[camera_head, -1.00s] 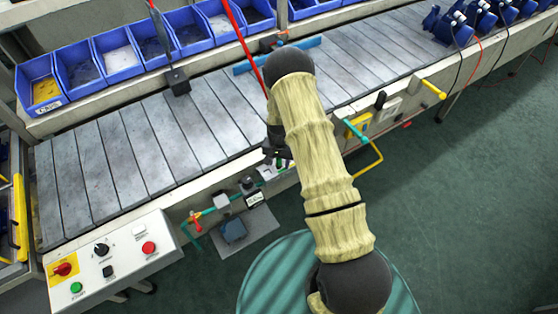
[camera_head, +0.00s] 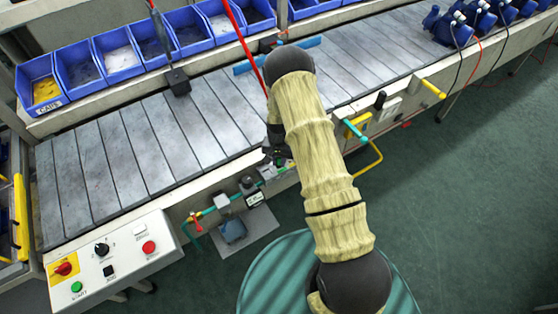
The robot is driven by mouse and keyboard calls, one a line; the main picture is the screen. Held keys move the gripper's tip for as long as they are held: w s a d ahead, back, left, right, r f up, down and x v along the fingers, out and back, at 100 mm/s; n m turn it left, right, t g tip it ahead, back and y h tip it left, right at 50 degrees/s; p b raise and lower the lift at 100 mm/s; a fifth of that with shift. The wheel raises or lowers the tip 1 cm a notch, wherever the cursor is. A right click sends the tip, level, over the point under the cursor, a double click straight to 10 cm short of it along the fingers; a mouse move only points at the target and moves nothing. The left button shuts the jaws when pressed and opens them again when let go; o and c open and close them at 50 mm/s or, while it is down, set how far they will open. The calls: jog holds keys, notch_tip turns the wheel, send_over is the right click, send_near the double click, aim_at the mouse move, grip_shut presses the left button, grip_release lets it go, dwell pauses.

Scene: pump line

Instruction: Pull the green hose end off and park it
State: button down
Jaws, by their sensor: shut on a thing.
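My gripper (camera_head: 274,152) is at the front edge of the conveyor, partly hidden behind my own arm. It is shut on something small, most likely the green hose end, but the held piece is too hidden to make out. Small fittings (camera_head: 267,171) sit just below the fingers on the bench's front rail. A green line (camera_head: 208,211) with a red-handled valve (camera_head: 195,221) runs along the rail to the left. Another green piece (camera_head: 354,129) sits to the right of my arm, by a yellow block and a yellow hose (camera_head: 376,160).
The slatted conveyor (camera_head: 120,150) is clear on the left. Blue bins (camera_head: 120,55) line its back and blue pumps (camera_head: 470,22) stand at the far right. A control box (camera_head: 110,260) is at the front left. A red hose (camera_head: 242,42) hangs over the belt.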

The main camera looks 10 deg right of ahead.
jog(key=shift+r+p, duration=0.65)
jog(key=shift+r, duration=0.7)
jog(key=s+r+n, duration=0.5)
jog(key=s, duration=0.1)
jog(key=shift+s, duration=0.2)
